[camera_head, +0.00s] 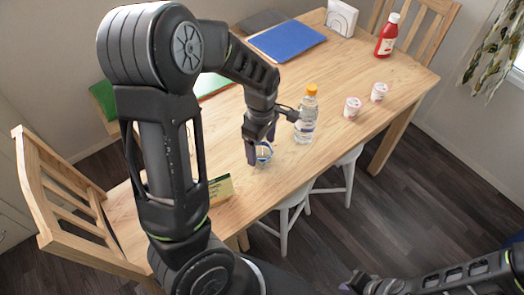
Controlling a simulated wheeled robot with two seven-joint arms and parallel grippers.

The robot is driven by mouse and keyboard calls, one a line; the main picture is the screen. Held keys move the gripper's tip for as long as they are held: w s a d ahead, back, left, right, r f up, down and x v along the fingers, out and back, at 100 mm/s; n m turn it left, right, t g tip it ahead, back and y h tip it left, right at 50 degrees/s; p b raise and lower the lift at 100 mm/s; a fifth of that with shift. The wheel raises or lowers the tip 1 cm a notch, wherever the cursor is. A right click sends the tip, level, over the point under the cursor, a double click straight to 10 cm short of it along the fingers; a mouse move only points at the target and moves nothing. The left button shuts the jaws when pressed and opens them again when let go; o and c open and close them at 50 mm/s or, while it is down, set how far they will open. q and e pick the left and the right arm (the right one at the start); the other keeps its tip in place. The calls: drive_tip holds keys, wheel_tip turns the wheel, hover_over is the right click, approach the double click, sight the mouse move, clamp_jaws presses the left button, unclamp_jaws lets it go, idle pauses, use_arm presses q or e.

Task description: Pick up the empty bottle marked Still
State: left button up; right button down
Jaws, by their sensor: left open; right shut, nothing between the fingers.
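A clear bottle with an orange cap (306,117) stands upright on the wooden table; its label is too small to read, and I cannot tell whether it is empty. My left gripper (262,148) is open and low over the table, to the left of this bottle. A small white and blue thing (264,155) shows at its fingers, mostly hidden by them, so I cannot tell what it is or whether they touch it. My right gripper (354,284) is shut and empty, low at the bottom of the view, away from the table.
Two small white cups (352,107) and a red bottle (387,36) stand to the right on the table (335,70). A blue mat (287,41) and a white holder (341,18) are at the back. A yellow-green card (220,189) stands near the front edge. Chairs surround the table.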

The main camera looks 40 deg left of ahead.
use_arm(q)
drive_tip(key=c, duration=1.4)
wheel_tip(320, 180, up, 10)
drive_tip(key=shift+r, duration=0.1)
idle(0.6)
